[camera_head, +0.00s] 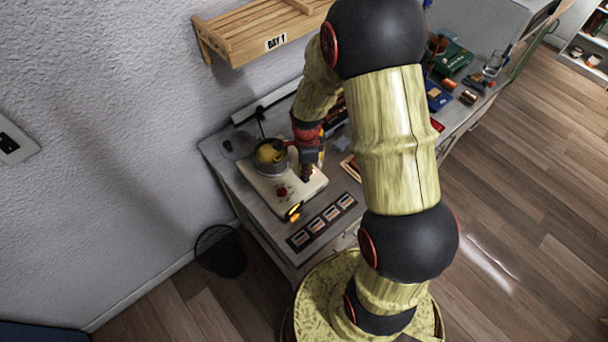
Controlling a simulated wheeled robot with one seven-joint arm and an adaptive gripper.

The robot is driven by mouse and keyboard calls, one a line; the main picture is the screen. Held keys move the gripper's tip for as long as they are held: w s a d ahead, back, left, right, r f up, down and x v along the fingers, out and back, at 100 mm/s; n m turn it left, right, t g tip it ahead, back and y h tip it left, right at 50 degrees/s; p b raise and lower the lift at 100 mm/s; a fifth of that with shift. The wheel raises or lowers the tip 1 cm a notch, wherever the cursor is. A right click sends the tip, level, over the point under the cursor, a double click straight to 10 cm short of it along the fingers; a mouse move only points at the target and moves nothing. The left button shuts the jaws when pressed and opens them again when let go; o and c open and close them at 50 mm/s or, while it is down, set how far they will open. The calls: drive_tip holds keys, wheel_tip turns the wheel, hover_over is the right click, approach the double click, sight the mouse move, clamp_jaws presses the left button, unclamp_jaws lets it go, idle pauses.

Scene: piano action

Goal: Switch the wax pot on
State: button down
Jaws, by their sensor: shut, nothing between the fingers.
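The wax pot (268,152) is a dark round pot with yellowish contents, standing on a cream-coloured base (262,184) on the bench at the left. A small red knob (282,192) is on the base's top. An orange glow (294,212) shows at the base's front corner; I cannot tell whether it is a lamp or a lit switch. My gripper (307,174) is shut and empty, pointing down over the right part of the base, right of the pot and the red knob. Whether its tips touch the base is too small to tell.
A dark strip with several pale rectangles (322,220) lies in front of the base. A wooden shelf marked "DAY 1" (245,48) hangs above. A dark wire bin (220,252) stands on the floor. Books and small items fill the bench's far end. My arm hides the bench's middle.

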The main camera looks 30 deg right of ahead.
sight(307, 182)
drive_tip(key=shift+r+p, duration=1.45)
drive_tip(key=shift+r, duration=0.85)
drive_tip(key=n, duration=0.2)
drive_tip(key=shift+s+n, duration=0.3)
drive_tip(key=shift+s, duration=0.05)
drive_tip(key=s+a+r+n+t+b, duration=0.2)
drive_tip(key=s+a+r+n+b, duration=0.2)
drive_tip(key=s+r+n+b, duration=0.3)
drive_tip(key=s+a+r+n+t+b, duration=0.3)
drive_tip(key=s+a+r+n+b, duration=0.2)
drive_tip(key=s+r+n, duration=0.3)
wheel_tip(307, 182, up, 3)
drive_tip(key=n+b, duration=0.1)
drive_tip(key=n, duration=0.3)
drive_tip(key=shift+s+a+t+b, duration=0.15)
drive_tip(key=shift+s+t+b, duration=0.15)
drive_tip(key=shift+s+b, duration=0.1)
